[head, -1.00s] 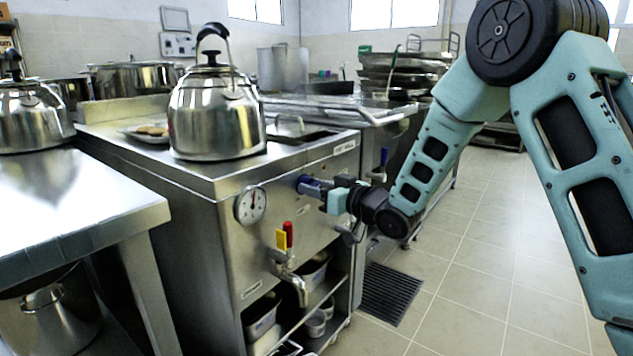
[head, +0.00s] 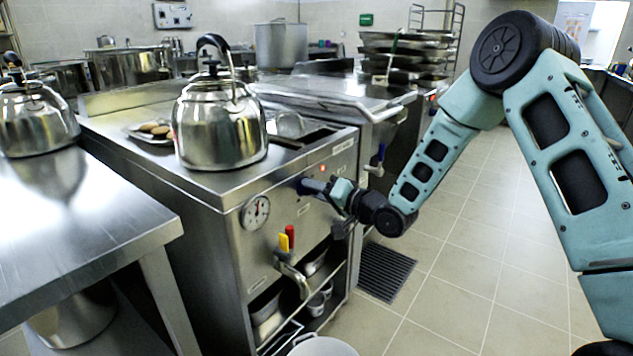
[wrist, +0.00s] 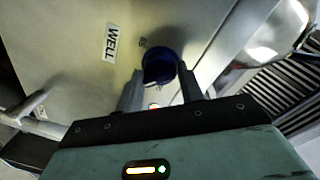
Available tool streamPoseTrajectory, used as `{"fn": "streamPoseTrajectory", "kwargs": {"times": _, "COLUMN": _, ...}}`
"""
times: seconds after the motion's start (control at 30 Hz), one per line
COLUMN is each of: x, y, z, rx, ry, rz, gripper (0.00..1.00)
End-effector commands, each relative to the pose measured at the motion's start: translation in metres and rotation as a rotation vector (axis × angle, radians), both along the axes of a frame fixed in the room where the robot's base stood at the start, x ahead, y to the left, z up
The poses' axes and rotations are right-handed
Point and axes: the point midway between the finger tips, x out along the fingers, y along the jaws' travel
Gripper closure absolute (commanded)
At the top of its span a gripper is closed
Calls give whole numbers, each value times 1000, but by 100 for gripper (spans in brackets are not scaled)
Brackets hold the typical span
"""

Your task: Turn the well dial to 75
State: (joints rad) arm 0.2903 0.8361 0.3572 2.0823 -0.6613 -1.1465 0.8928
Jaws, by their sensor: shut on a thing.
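The blue well dial (wrist: 160,65) is on the steel front panel, beside a white label reading WELL (wrist: 111,42). A small printed mark by the dial is too blurred to read surely. My gripper (wrist: 160,83) is shut on the dial, one finger on each side. In the head view my gripper (head: 316,187) reaches the panel from the right, and its fingers hide most of the dial. The dial's pointer and setting cannot be read. A small red light (head: 322,168) shows on the panel above the gripper.
A round gauge (head: 255,212) is left of the dial. A tap (head: 290,265) with red and yellow handles sticks out below. A kettle (head: 219,120) stands on the unit's top. A pale bucket (head: 322,346) is on the floor in front.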

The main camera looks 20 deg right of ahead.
Motion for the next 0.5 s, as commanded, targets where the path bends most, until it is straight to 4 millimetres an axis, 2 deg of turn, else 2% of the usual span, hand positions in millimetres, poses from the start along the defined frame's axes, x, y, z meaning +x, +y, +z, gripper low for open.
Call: {"fn": "streamPoseTrajectory", "kwargs": {"times": 0.5, "x": 0, "y": 2, "z": 1, "rx": 100, "ry": 71, "rz": 4, "gripper": 85}}
